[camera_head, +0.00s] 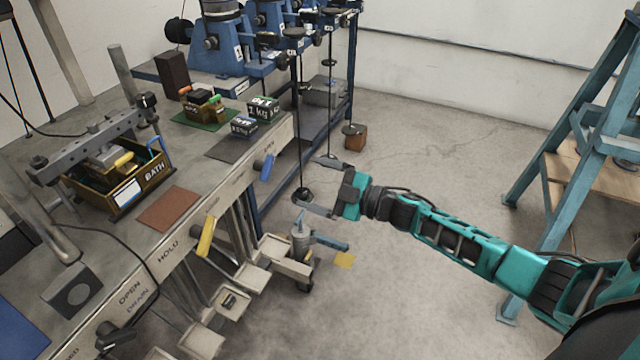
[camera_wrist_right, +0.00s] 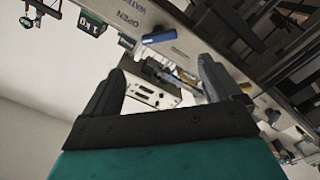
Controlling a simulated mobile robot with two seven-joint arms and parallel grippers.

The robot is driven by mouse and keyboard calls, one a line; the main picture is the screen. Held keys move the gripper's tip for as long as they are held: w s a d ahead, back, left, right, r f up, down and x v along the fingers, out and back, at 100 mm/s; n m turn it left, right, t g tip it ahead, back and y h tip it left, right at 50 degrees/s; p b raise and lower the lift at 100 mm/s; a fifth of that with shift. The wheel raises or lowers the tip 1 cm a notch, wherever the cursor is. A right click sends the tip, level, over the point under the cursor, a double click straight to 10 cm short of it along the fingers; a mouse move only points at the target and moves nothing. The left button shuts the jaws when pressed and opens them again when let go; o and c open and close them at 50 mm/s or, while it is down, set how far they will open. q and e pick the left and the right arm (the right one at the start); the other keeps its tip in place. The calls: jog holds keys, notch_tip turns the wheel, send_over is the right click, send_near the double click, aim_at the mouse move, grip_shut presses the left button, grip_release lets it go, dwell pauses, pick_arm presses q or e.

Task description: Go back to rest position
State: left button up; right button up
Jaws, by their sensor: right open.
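My right arm comes in from the right, and its gripper (camera_head: 318,186) is open with its fingers pointing left, over the floor beside the bench (camera_head: 200,262). Nothing shows between its fingers. In the right wrist view the two dark fingers of the right gripper (camera_wrist_right: 160,72) are spread apart. A blue lever handle (camera_head: 264,167) at the bench front lies left of the gripper, apart from it. A yellow lever handle (camera_head: 206,236) is nearer along the bench front. A low valve with a blue handle (camera_head: 325,243) stands below the gripper. My left gripper is out of sight.
The bench carries a wooden box marked BATH (camera_head: 122,196), a brown mat (camera_head: 168,209) and labelled weight blocks (camera_head: 263,108). Blue machines (camera_head: 212,45) with hanging rods stand behind. A blue-green ladder frame (camera_head: 560,160) stands right. Floor between is mostly clear.

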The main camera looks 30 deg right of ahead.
jog(key=shift+s+d, duration=0.25)
jog(key=shift+s, duration=0.05)
jog(key=s+a+f+m+g+h, duration=0.1)
jog(key=s+a+f+m+h, duration=0.1)
jog(key=s, duration=0.5)
jog(key=s+a+f+m+g+h, duration=0.1)
jog(key=s+a+f+m+h, duration=0.2)
jog(key=s+f+m, duration=0.3)
jog(key=s+a+f+m+g+h, duration=0.1)
jog(key=s+a+f+m+h, duration=0.2)
jog(key=s, duration=0.6)
jog(key=f+m+h, duration=0.1)
jog(key=f+m, duration=0.1)
jog(key=shift+s+a+m, duration=0.15)
jog(key=shift+s+m, duration=0.15)
jog(key=shift+m, duration=0.1)
